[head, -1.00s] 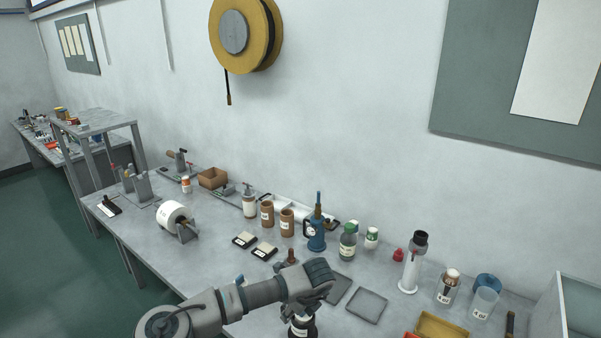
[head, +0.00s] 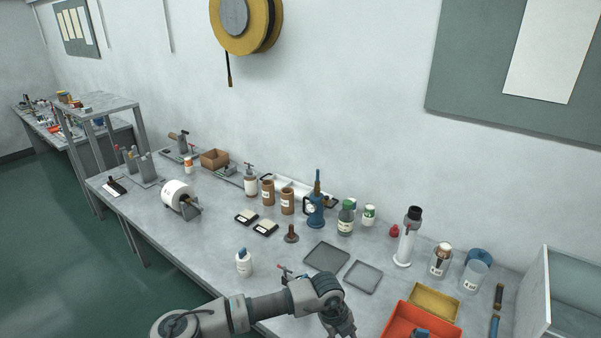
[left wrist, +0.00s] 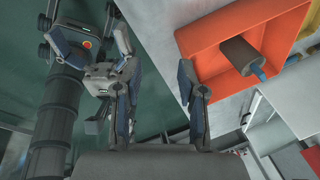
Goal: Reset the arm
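My left arm comes in from the lower left in the head view. Its gripper (head: 343,325) is at the bottom edge, above the front of the workbench (head: 215,228) and left of an orange bin (head: 395,326). In the left wrist view my left gripper (left wrist: 160,95) has its two blue-padded fingers wide apart, with nothing between them. My right gripper (left wrist: 92,42) shows at the upper left of that view with its fingers spread and empty, over the green floor. It is not in the head view.
The orange bin (left wrist: 205,45) holds a brown cylinder (left wrist: 238,55) with a blue end. A white bottle (head: 244,263), two grey trays (head: 326,256), a yellow tray (head: 434,304) and a white stand (head: 405,245) are on the bench. A clear-sided box (head: 570,300) is at the right.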

